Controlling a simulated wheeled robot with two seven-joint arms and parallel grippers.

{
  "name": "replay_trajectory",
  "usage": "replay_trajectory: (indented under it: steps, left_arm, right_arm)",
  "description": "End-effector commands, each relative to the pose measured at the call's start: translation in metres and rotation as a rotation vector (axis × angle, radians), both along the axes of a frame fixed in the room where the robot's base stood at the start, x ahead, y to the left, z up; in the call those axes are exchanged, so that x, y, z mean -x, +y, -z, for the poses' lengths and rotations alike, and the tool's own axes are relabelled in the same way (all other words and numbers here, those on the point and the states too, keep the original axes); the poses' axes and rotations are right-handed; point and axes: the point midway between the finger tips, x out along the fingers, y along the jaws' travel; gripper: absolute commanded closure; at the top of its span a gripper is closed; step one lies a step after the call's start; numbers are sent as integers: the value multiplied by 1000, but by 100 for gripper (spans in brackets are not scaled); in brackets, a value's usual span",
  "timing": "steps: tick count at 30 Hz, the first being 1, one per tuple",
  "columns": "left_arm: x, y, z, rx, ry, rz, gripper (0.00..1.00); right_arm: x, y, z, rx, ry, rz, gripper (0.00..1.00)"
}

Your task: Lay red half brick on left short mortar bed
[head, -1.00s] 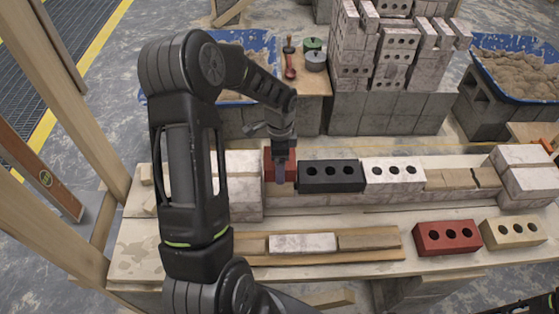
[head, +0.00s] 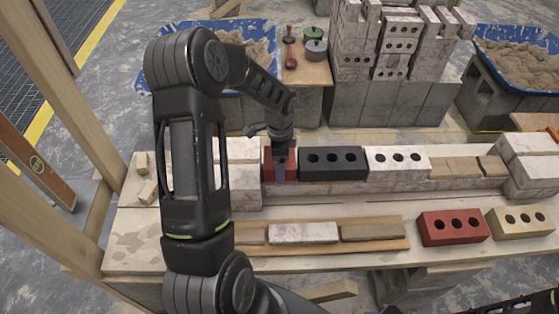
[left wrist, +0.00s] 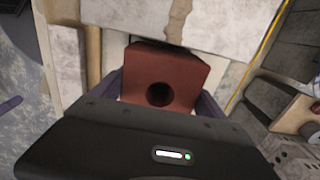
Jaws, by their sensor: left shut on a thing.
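The red half brick (head: 269,164) is in the gap between the white end bricks (head: 237,175) and the black three-hole brick (head: 333,161) on the low wall. Its top looks about level with the black brick's top. My left gripper (head: 281,171) is shut on it from above. In the left wrist view the red half brick (left wrist: 165,78), with one round hole, sits between the fingers of my left gripper (left wrist: 162,98). The left short mortar bed is hidden beneath it; I cannot tell whether they touch.
A white three-hole brick (head: 398,160) and tan mortar (head: 455,166) continue the wall to the right. A whole red brick (head: 452,228) and a cream brick (head: 521,221) lie at the front right. A wooden board (head: 375,246) with pieces lies in front.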

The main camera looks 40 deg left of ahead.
Motion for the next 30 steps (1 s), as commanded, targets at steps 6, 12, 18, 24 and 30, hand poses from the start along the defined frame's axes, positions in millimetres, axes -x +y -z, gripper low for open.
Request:
replay_trajectory:
  steps: [6,12,18,24,30]
  left_arm:
    - [-1,0,-1,-1,-3,0,89]
    - [-1,0,-1,-1,-3,0,89]
    - [-1,0,1,-1,-3,0,89]
    - [-1,0,3,-1,-3,0,89]
    - [-1,0,5,-1,-3,0,89]
  right_arm:
    - [0,0,-1,0,0,0,64]
    - [0,0,0,0,0,0,64]
    - [0,0,2,0,-1,0,64]
    - [0,0,3,0,0,0,64]
    - [0,0,5,0,0,0,64]
